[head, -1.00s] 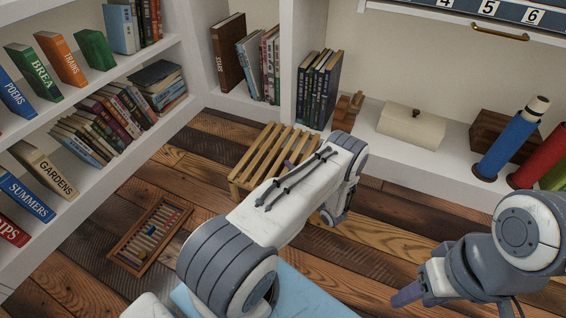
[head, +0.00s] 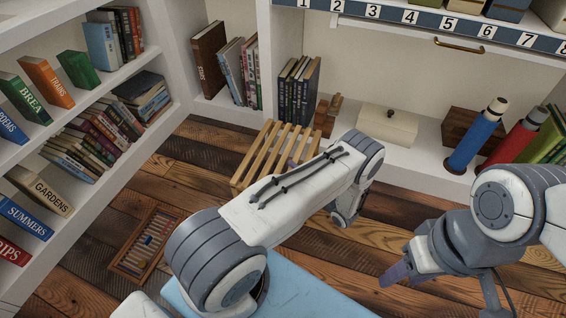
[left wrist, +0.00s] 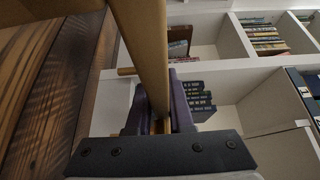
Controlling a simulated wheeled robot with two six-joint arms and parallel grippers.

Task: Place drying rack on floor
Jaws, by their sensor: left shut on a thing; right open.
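The drying rack (head: 270,150) is a slatted light-wood frame in front of the bookcase corner in the head view, partly hidden by my left arm. I cannot tell whether it touches the floor (head: 205,165). My left gripper (head: 293,163) is shut on it and mostly hidden behind the forearm. In the left wrist view, the gripper (left wrist: 160,115) has its purple fingers around a wooden bar of the rack (left wrist: 143,45). My right gripper (head: 395,273) is open, apart from the rack, over the floor at lower right.
An abacus (head: 116,262) lies on the floor at left, beside the book-filled shelves (head: 140,97). A low white ledge (head: 425,168) at the back carries a cream box (head: 388,126), a brown box (head: 472,130) and coloured cylinders (head: 478,137). Plank floor is free between the arms.

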